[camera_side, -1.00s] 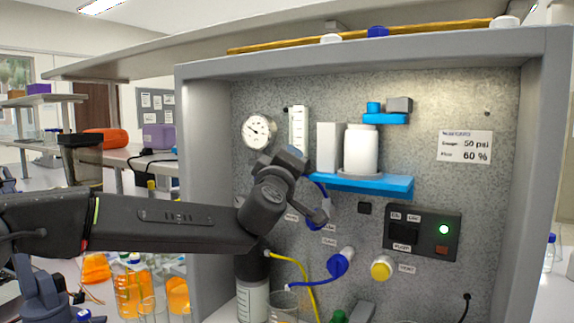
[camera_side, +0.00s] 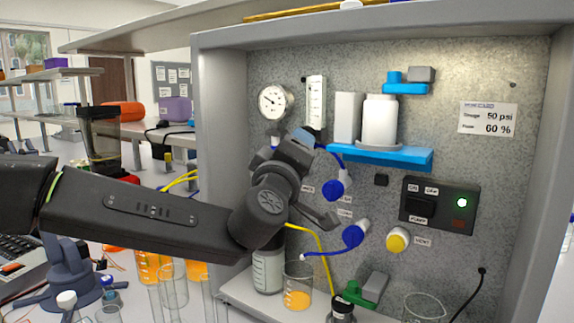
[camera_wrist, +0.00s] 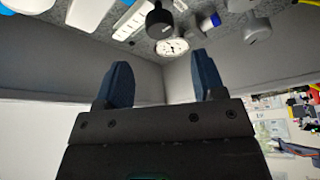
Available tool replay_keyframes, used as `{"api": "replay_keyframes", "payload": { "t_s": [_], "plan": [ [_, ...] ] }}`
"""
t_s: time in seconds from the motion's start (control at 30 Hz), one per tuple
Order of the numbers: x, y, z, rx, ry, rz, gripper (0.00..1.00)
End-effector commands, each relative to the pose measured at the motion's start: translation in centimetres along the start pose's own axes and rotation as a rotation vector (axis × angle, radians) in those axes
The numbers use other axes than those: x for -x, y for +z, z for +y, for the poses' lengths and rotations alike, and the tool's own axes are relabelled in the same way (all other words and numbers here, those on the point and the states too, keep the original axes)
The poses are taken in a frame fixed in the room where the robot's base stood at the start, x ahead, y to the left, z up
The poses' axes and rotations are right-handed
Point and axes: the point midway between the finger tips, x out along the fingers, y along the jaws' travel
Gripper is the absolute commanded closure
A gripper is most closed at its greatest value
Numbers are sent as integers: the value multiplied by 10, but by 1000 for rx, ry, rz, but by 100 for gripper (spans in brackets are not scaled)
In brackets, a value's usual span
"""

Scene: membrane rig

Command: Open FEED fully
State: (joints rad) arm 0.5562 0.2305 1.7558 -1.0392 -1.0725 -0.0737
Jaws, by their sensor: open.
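My gripper (camera_wrist: 161,60) is open and empty, with its two dark blue fingers apart in the wrist view. In the side view my wrist is in front of the panel's left part, below the round gauge (camera_side: 276,102). An upper blue-handled valve (camera_side: 335,185) is just right of my wrist. A lower blue-handled valve (camera_side: 355,235) has a blue tube to its left. Their small labels are too blurred to tell which is FEED. In the wrist view the gauge (camera_wrist: 172,47) and a blue-capped part (camera_wrist: 210,20) show beyond the fingers.
A blue shelf (camera_side: 410,157) with white containers juts out at upper right. A yellow knob (camera_side: 398,239) and a pump switch box (camera_side: 438,205) with a lit green light are farther right. Beakers and a bottle (camera_side: 268,272) stand below, and the rig's side wall (camera_side: 218,130) is at left.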

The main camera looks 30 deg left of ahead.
Motion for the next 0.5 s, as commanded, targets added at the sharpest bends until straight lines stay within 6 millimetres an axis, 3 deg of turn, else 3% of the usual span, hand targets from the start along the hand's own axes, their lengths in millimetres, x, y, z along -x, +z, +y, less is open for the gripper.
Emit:
{"api": "replay_keyframes", "payload": {
  "t_s": [0.2, 0.5],
  "plan": [
    [34, 0, 0, 0, 1, -1, 37],
    [43, 0, 0, 0, 0, 1, 37]
  ]
}}
